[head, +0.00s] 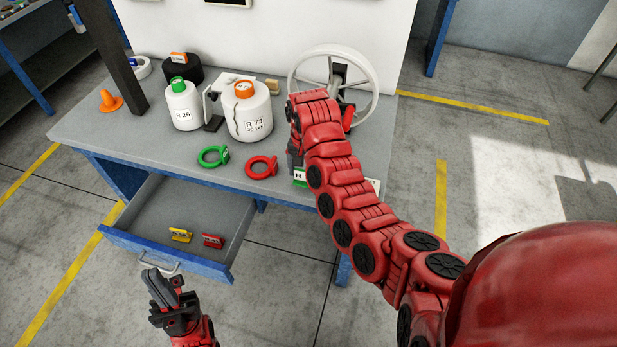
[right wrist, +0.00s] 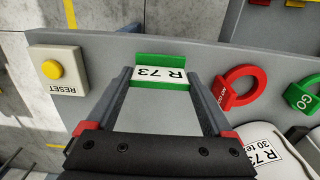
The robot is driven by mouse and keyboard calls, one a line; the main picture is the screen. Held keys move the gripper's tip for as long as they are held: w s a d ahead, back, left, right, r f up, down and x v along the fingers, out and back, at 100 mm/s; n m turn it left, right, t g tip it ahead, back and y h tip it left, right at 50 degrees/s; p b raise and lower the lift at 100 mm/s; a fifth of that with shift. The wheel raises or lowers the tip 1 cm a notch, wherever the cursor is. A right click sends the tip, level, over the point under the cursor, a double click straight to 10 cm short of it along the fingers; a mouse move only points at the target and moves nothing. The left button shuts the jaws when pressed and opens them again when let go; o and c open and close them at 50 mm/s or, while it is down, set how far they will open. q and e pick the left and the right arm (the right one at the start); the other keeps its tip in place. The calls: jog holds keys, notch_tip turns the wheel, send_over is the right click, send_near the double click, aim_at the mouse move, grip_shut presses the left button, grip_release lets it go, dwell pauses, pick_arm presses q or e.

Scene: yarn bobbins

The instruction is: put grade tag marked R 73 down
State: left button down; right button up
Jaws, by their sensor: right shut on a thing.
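The grade tag marked R 73, white with green edges (right wrist: 160,73), is between the fingertips of my right gripper (right wrist: 160,78), which is shut on it. In the head view the tag (head: 299,176) shows in part at the table's front edge, partly behind my right arm. I cannot tell whether it touches the tabletop. My left gripper (head: 163,285) hangs empty in front of the open drawer; its finger gap is unclear.
On the table (head: 100,135) stand a white bobbin marked R 73 (head: 248,118) and one marked R 25 (head: 183,110). A green ring (head: 203,158), a red ring (head: 250,169) and a RESET button box (right wrist: 57,88) flank the tag. The open drawer (head: 150,215) holds yellow and red tags.

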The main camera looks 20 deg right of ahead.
jog(key=shift+w+d, duration=0.45)
jog(key=shift+d, duration=0.2)
jog(key=shift+f, duration=0.1)
jog(key=shift+f+p, duration=0.55)
jog(key=shift+p, duration=0.25)
jog(key=shift+f+p, duration=0.4)
jog(key=shift+f, duration=0.75)
jog(key=shift+f, duration=0.1)
